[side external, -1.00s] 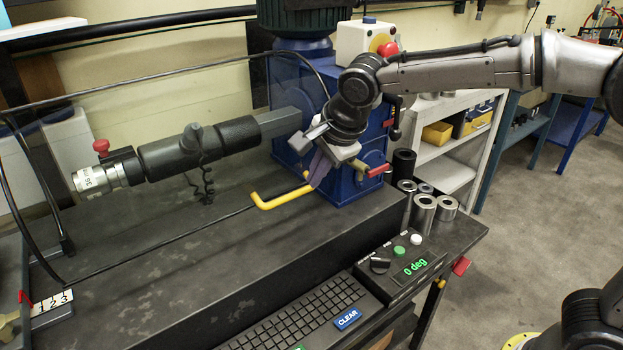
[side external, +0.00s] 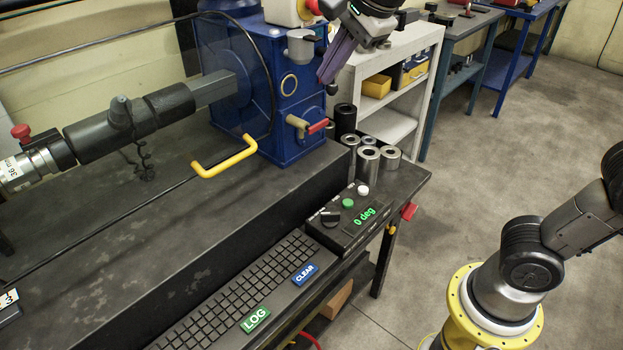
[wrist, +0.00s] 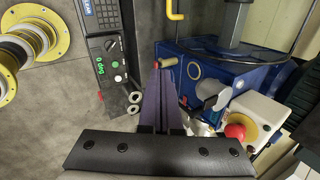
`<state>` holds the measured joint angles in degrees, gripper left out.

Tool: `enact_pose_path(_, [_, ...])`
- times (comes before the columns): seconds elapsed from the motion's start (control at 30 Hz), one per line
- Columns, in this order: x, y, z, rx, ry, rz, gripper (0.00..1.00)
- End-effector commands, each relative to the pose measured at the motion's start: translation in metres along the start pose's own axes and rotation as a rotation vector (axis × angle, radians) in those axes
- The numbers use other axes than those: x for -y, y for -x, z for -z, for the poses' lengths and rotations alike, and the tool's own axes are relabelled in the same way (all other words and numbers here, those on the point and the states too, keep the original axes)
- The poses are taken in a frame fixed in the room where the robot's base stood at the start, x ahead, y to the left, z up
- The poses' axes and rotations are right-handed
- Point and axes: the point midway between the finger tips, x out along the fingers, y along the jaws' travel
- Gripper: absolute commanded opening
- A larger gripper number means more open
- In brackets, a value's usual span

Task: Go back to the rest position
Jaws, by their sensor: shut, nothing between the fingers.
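My gripper (side external: 326,76) hangs in the air to the right of the blue gearbox (side external: 262,75), its purple-grey fingers together and empty. In the wrist view the closed fingers (wrist: 161,75) point toward the red-tipped lever (wrist: 165,63) on the blue housing (wrist: 225,72). In the side view that lever (side external: 305,125) stands clear below the fingers. Most of my upper arm is outside the side view.
A black torque tool (side external: 130,120) lies along the bench at left. A yellow bent handle (side external: 225,163), metal sockets (side external: 367,165) and a control box reading 0 deg (side external: 350,218) sit near the gearbox. A shelf (side external: 395,100) stands behind; floor at right is open.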

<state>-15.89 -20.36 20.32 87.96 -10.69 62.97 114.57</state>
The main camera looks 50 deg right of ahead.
Motion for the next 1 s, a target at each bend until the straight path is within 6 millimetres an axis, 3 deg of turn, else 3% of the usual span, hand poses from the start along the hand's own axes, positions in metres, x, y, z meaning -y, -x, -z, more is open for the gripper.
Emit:
enact_pose_path(0.1, [-0.033,0.017,0.035,-0.01,0.099,0.012,0.0])
enact_pose_path(0.23, [-0.078,0.024,0.062,-0.017,0.307,0.014,0.0])
enact_pose_path(0.4, [-0.134,0.02,0.082,-0.018,0.623,0.007,0.0])
enact_pose_path(0.6, [-0.19,0.004,0.09,0.0,1.022,-0.01,0.0])
enact_pose_path(0.8, [-0.227,-0.017,0.088,0.048,1.412,-0.032,0.0])
enact_pose_path(1.0, [-0.228,-0.02,0.087,0.057,1.634,-0.021,0.0])
